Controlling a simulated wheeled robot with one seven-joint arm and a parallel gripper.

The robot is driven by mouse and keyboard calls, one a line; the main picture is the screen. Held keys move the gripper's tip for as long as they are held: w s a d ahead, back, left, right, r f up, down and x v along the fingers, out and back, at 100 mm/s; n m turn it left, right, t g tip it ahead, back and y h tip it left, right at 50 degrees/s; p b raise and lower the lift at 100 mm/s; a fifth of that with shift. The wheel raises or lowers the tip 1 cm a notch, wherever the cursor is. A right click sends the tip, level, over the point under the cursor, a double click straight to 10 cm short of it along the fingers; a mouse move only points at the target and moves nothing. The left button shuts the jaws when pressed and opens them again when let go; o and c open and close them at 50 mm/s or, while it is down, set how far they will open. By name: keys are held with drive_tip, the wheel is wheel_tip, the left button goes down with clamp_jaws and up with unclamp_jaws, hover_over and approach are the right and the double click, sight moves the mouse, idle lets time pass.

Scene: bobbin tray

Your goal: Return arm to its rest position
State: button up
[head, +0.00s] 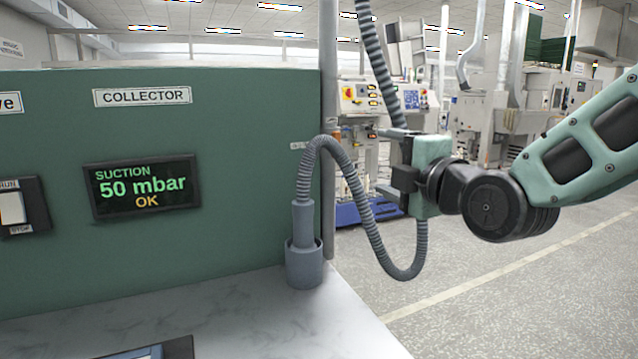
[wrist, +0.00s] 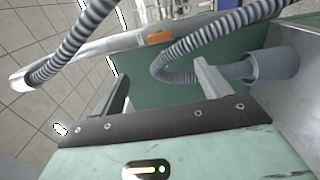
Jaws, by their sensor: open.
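My gripper (head: 388,161) is in the head view right of the green collector cabinet, in the air beyond the marble worktop's edge. Its fingers point left and stand apart, with nothing between them. In the wrist view the two fingers of my gripper (wrist: 160,85) are also spread and empty. A grey corrugated hose (head: 345,165) loops close to my gripper in the head view; I cannot tell whether they touch. The hose's grey nozzle (head: 303,225) stands upright in a grey cup holder (head: 304,265) on the worktop. The nozzle and holder also show at the right of the wrist view.
The green cabinet (head: 240,240) bears a "COLLECTOR" label and a display (head: 142,187) reading "SUCTION 50 mbar OK". A grey vertical pole (head: 328,110) stands at its right edge. The marble worktop (head: 250,320) is mostly clear. Open floor (head: 480,310) lies to the right; machines stand behind.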

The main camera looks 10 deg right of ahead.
drive_tip(key=s+a+f+m+g+y+p, duration=0.1)
drive_tip(key=s+a+f+m+g+p, duration=0.5)
drive_tip(key=s+a+f+g, duration=0.35)
drive_tip(key=s+f+m+g+h+p, duration=0.2)
drive_tip(key=s+m+g, duration=0.4)
drive_tip(key=s, duration=1.1)
drive_tip(key=shift+f+m+g+h+p, duration=0.15)
drive_tip(key=shift+m+g+h+p, duration=0.25)
drive_tip(key=shift+g+h+p, duration=0.6)
